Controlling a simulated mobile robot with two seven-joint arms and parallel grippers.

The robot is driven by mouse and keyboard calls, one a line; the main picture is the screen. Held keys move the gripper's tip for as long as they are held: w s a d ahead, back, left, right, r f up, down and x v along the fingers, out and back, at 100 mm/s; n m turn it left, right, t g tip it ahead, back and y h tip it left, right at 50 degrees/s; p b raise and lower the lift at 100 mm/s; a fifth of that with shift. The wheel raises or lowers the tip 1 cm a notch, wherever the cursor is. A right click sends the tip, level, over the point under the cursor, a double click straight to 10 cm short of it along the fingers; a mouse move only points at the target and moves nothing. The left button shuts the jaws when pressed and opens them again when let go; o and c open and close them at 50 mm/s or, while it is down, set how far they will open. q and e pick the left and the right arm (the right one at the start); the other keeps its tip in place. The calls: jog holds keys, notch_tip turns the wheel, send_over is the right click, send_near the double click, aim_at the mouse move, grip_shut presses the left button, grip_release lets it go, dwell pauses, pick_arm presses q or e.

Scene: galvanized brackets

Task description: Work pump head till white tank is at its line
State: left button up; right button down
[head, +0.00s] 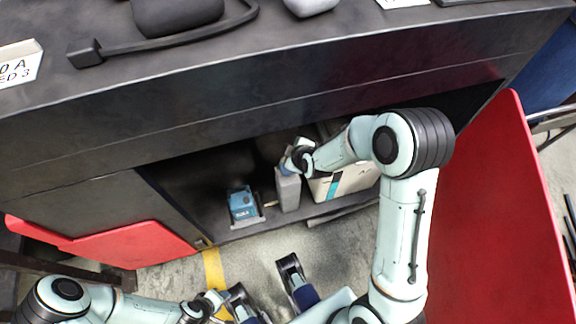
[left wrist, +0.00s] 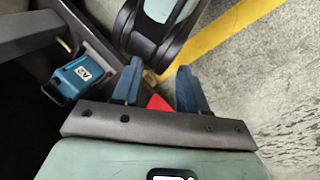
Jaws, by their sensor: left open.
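A white container with a teal stripe (head: 345,183) stands in the open lower cabinet, partly hidden behind my right forearm. A narrow grey container (head: 288,190) stands just left of it. My right gripper (head: 287,163) is at the top of the grey container; whether it touches it or is shut is unclear. No pump head or fill line can be made out. My left gripper is low in front of the cabinet; in the left wrist view its blue fingers (left wrist: 157,88) are apart with nothing between them.
A blue boxy device (head: 243,205) stands on the cabinet floor to the left; it also shows in the left wrist view (left wrist: 82,75). Red doors stand open at the left (head: 110,245) and right (head: 500,200). A dark countertop (head: 330,45) overhangs the cabinet.

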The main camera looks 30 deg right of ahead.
jog(key=shift+f, duration=0.1)
pick_arm(q)
jog(key=w+a+f+t+y+b, duration=0.1)
jog(key=w+a+f+t+b, duration=0.1)
jog(key=w+a+f+b, duration=0.3)
pick_arm(e)
notch_tip(320, 180, down, 6)
jog(key=shift+f, duration=0.25)
jog(key=shift+f+b, duration=0.85)
jog(key=shift+f, duration=0.1)
pick_arm(q)
jog(key=s+f, duration=0.1)
jog(key=s+f+g, duration=0.1)
jog(key=f, duration=0.1)
jog(key=s+d+f+g, duration=0.1)
jog(key=shift+s+f+n, duration=0.25)
jog(key=shift+s+n, duration=0.15)
pick_arm(e)
jog(key=shift+f, duration=0.1)
jog(key=shift+f, duration=0.1)
dwell(0.3)
pick_arm(q)
jog(key=shift+f+b, duration=0.25)
jog(key=shift+b, duration=0.1)
pick_arm(e)
jog(key=shift+f, duration=0.35)
